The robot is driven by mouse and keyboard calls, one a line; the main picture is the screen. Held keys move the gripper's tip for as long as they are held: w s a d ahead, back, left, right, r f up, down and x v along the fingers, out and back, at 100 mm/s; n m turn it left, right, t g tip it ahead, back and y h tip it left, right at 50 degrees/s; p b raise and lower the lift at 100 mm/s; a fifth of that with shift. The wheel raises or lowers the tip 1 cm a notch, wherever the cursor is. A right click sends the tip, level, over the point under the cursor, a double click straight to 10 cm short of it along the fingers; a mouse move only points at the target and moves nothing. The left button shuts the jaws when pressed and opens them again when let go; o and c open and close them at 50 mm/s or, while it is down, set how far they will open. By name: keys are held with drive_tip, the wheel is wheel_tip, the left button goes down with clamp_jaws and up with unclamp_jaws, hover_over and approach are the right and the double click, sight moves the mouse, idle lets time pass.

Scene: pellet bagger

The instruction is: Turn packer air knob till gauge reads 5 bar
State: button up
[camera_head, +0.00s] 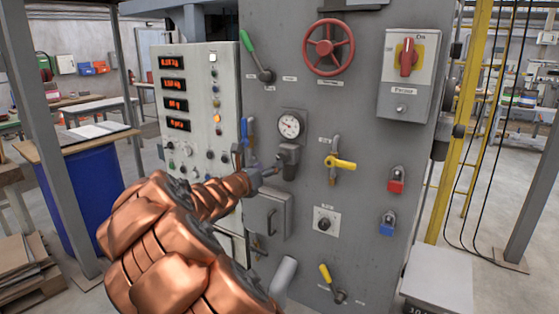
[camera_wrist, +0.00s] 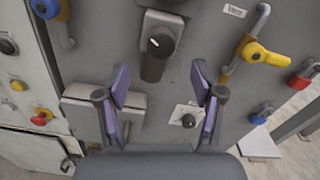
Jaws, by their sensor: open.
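The round white-faced gauge (camera_head: 290,125) is on the grey panel in the head view; its reading is too small to tell. Below it is the dark air regulator with its knob (camera_head: 288,168). In the wrist view the black knob (camera_wrist: 154,66) hangs under a grey body with a small white mark. My gripper (camera_head: 266,174) is just left of and close to the knob in the head view. In the wrist view my open gripper (camera_wrist: 160,78) has one purple-padded finger on each side of the knob's lower end, with gaps showing and no contact seen.
A yellow-handled valve (camera_head: 340,163) is to the right, with red (camera_head: 396,180) and blue (camera_head: 388,223) padlocks beyond it. A small dial on a white plate (camera_head: 326,220) is below right. A grey box (camera_head: 268,213) juts out below. The red handwheel (camera_head: 328,47) is above.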

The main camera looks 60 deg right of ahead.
sight(281, 159)
drive_tip(key=shift+w+d+p, duration=0.1)
drive_tip(key=shift+d+p, duration=0.6)
drive_tip(key=shift+d, duration=2.65)
drive_tip(key=shift+c, duration=0.3)
drive_tip(key=c, duration=1.1)
drive_tip(key=shift+f+m+b, duration=0.1)
drive_tip(key=shift+m+b, duration=0.4)
drive_tip(key=shift+b, duration=0.3)
drive_tip(key=m+b, duration=1.3)
drive_tip(key=b, duration=0.4)
drive_tip(key=shift+m+b, duration=0.35)
drive_tip(key=shift+m, duration=0.05)
